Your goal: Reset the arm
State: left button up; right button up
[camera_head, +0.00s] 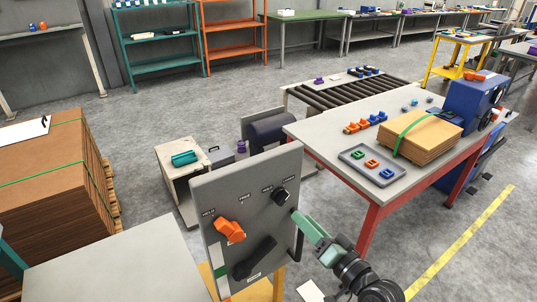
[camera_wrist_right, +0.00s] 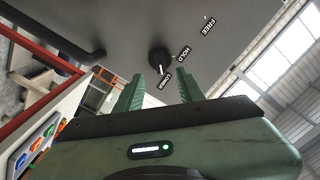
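A grey upright control panel (camera_head: 222,190) stands in front of me in the head view. It carries a black knob (camera_head: 280,196), an orange handle (camera_head: 229,230) and a black lever (camera_head: 255,258). My right gripper (camera_head: 298,217) is at the panel's right side, just below and right of the knob. In the right wrist view its two green fingers (camera_wrist_right: 160,80) are spread with nothing between them. The black knob (camera_wrist_right: 159,59) appears just beyond the fingertips, with labels such as HOLD and FREE beside it. Whether a finger touches it I cannot tell. My left gripper is not seen.
A red-legged table (camera_head: 335,137) at right holds a tray (camera_head: 352,156) of coloured pieces, a strapped cardboard stack (camera_head: 424,138) and a blue machine (camera_head: 474,104). A roller conveyor (camera_head: 345,95) lies behind it. A cardboard pallet stack (camera_head: 50,170) is at left.

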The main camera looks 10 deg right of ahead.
jog(key=s+d+f+n+g+h, duration=0.1)
jog(key=s+d+f+g+h, duration=0.15)
jog(key=f, duration=0.95)
jog(key=s+d+f+n+g+h, duration=0.1)
jog(key=s+f+g, duration=0.25)
jog(key=f, duration=0.95)
jog(key=s+d+f+g+h, duration=0.15)
jog(key=s+f, duration=0.25)
jog(key=f, duration=0.8)
jog(key=s+f+n+g, duration=0.2)
jog(key=s+f, duration=0.4)
jog(key=s, duration=0.5)
jog(key=s+a+f+n+g, duration=0.1)
jog(key=s+f+n+g, duration=0.1)
jog(key=s+f, duration=0.5)
jog(key=s+f+n+g+h, duration=0.1)
jog(key=s+f+g, duration=0.3)
jog(key=s, duration=1.1)
notch_tip(320, 180, down, 3)
jog(key=shift+s+a+f+n, duration=0.15)
jog(key=shift+a+n, duration=0.1)
jog(key=shift+n, duration=0.15)
jog(key=shift+g, duration=0.25)
